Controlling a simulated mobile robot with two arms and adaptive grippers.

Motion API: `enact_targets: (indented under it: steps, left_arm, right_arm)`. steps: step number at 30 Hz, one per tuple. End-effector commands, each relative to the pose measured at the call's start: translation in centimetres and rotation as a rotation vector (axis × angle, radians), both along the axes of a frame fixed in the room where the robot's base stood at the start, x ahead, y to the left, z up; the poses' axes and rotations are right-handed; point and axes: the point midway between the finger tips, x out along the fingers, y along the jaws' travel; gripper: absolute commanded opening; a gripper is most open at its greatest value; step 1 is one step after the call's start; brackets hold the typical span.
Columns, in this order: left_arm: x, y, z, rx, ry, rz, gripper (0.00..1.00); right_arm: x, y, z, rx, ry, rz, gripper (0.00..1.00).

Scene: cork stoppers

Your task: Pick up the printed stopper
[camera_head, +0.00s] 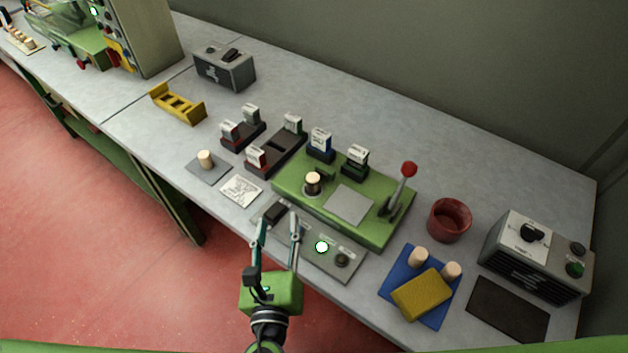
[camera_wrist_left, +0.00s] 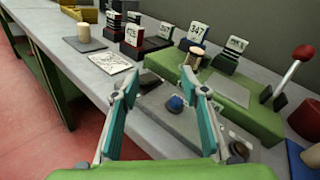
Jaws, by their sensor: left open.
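A cork stopper (camera_head: 313,178) stands upright in a dark round holder on the green machine (camera_head: 386,232). It also shows in the left wrist view (camera_wrist_left: 193,55). Another stopper (camera_head: 205,156) stands on a small grey pad at the left. Two more, a left one (camera_head: 418,256) and a right one (camera_head: 452,270), stand on a blue mat. I cannot make out print on any stopper. My left gripper (camera_head: 278,219) is open and empty, in front of the machine and apart from its stopper. In the left wrist view its fingers (camera_wrist_left: 158,84) are spread wide. My right gripper is not seen.
A lever with a red knob (camera_head: 409,169) rises from the machine's right end. Several labelled stamps, such as a blue one (camera_head: 320,141), stand behind and left. A control strip (camera_head: 300,240) lies in front. A red pot (camera_head: 449,220) and yellow sponge (camera_head: 422,293) are right.

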Motion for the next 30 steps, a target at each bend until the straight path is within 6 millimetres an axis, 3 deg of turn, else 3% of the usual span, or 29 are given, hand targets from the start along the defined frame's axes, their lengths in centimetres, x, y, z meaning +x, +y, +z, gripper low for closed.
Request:
enact_targets:
  steps: [3, 7, 11, 18, 30]
  left_arm:
    - [-0.8, -3.4, 1.0, 0.189, -0.068, -0.110, 0.41]
    - [-1.1, -5.1, 1.6, 0.288, -0.109, -0.162, 0.41]
    - [0.4, -5.6, 2.0, 0.305, -0.118, -0.169, 0.41]
    - [5.1, -6.3, 1.9, 0.302, -0.117, -0.168, 0.41]
    - [9.0, -6.7, 1.7, 0.300, -0.115, -0.167, 0.41]
  right_arm:
    - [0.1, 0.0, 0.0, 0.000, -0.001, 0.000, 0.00]
    - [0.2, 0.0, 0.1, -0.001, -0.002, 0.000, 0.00]
    - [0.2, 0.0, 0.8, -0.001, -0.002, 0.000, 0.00]
    - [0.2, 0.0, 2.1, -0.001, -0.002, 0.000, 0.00]
    - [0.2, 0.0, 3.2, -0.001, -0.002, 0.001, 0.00]
